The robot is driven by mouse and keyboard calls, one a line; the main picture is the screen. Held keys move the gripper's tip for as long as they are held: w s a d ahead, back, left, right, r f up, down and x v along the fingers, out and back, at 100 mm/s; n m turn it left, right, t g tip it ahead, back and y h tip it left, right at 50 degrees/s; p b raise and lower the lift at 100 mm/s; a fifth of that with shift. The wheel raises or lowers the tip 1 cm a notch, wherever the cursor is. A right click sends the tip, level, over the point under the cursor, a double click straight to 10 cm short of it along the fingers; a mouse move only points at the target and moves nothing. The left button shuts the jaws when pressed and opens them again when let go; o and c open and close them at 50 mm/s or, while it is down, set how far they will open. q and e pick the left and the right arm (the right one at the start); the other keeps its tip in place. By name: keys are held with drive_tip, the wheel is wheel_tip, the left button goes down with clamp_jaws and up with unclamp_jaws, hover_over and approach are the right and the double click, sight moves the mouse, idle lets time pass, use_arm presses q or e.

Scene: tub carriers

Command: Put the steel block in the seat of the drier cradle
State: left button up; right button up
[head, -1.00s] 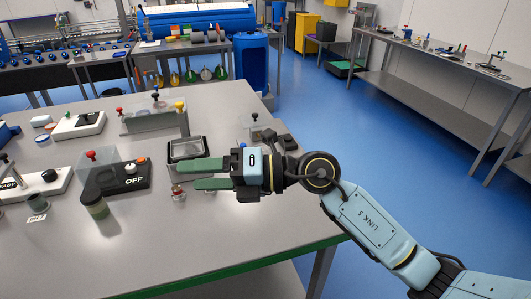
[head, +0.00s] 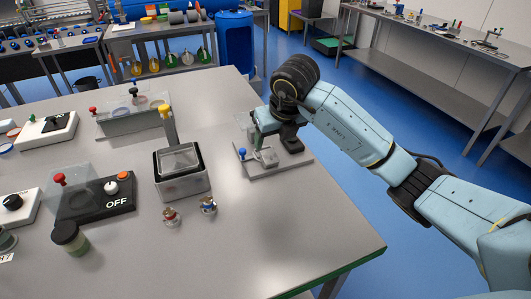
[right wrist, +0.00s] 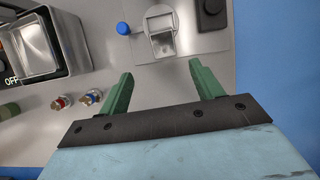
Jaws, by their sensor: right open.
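My right gripper (head: 262,143) hangs fingers down over a grey base plate at the table's right side. In the right wrist view its two green fingers (right wrist: 160,70) are apart with nothing between them. Beyond the fingertips, the plate (right wrist: 205,42) carries a small grey metal holder (right wrist: 160,20) with a squarish pocket, which may be the drier cradle's seat. A blue knob (right wrist: 123,29) stands beside it. The gripper partly hides this fixture (head: 285,165) in the head view. I cannot pick out the steel block with certainty. My left gripper is out of view.
A dark-rimmed steel tub (head: 182,188) with a yellow-topped post (head: 167,120) stands left of the fixture. Two small knobbed pieces (head: 172,216) (head: 208,205) lie in front of it. A black OFF box (head: 100,200) stands further left. The table's front right is clear.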

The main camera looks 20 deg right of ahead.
hover_over(271, 158)
drive_tip(key=s, duration=0.3)
wheel_tip(271, 158, down, 4)
drive_tip(key=shift+w+a+f, duration=0.4)
drive_tip(key=shift+a+f, duration=0.05)
drive_tip(key=x, duration=0.2)
drive_tip(key=shift+w+d+f, duration=0.1)
drive_tip(key=shift+d+f, duration=0.2)
drive_tip(key=shift+x, duration=1.2)
drive_tip(key=shift+w+d+f, duration=0.1)
drive_tip(key=shift+w+f, duration=0.05)
drive_tip(key=shift+c, duration=0.3)
drive_tip(key=c, duration=1.2)
wheel_tip(271, 158, up, 10)
drive_tip(key=s+a+n+g+y, duration=0.45)
drive_tip(key=a+n, duration=0.25)
drive_tip(key=n, duration=1)
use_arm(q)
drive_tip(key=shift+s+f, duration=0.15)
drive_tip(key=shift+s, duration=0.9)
use_arm(e)
drive_tip(key=s+f+n+g+h, duration=0.2)
drive_tip(key=s+n, duration=0.6)
drive_tip(key=n, duration=1.1)
drive_tip(key=shift+s+d+g+h, duration=0.15)
drive_tip(key=shift+s+g+h, duration=0.25)
drive_tip(key=shift+g+h, duration=0.75)
